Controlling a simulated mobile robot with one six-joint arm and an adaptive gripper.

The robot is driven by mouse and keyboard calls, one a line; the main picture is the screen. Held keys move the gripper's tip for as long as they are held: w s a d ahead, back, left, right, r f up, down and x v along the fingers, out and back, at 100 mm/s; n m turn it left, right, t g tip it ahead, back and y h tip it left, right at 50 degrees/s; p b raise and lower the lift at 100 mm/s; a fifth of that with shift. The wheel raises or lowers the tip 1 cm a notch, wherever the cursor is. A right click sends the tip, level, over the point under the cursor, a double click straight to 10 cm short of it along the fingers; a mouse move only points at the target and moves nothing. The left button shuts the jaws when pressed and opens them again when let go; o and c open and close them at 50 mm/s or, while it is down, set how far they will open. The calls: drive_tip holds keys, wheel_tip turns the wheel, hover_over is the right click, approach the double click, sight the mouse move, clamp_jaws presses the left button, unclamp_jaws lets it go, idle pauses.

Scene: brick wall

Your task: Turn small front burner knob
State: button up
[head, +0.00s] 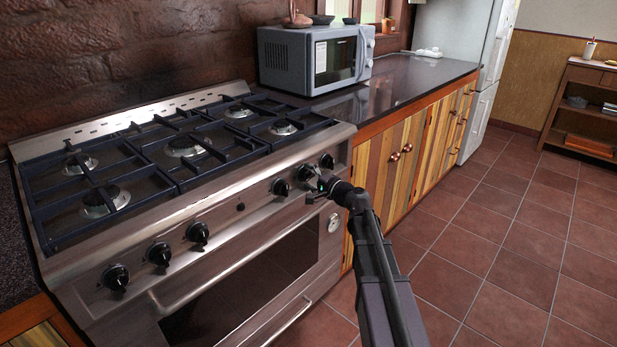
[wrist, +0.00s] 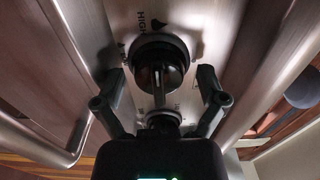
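The stove (head: 225,225) has a row of black knobs along its steel front panel. My gripper (head: 318,186) is at the right end of this row, close in front of a knob (head: 304,173) that it partly covers. Another knob (head: 327,161) is just to its right. In the wrist view, a black knob (wrist: 160,65) with a raised grip bar faces me. My gripper (wrist: 162,80) is open there, one finger on each side of that knob, with gaps between. "HIGH" and a flame mark are printed beside the knob. I cannot tell which burner it serves.
An oven handle (head: 275,325) juts out below the panel. A microwave (head: 315,55) stands on the dark counter (head: 425,72) right of the stove. Wooden cabinets (head: 415,150) are beneath it. The tiled floor (head: 500,220) at right is clear.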

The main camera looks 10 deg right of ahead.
drive_tip(key=shift+s+m, duration=0.15)
drive_tip(key=shift+m, duration=0.25)
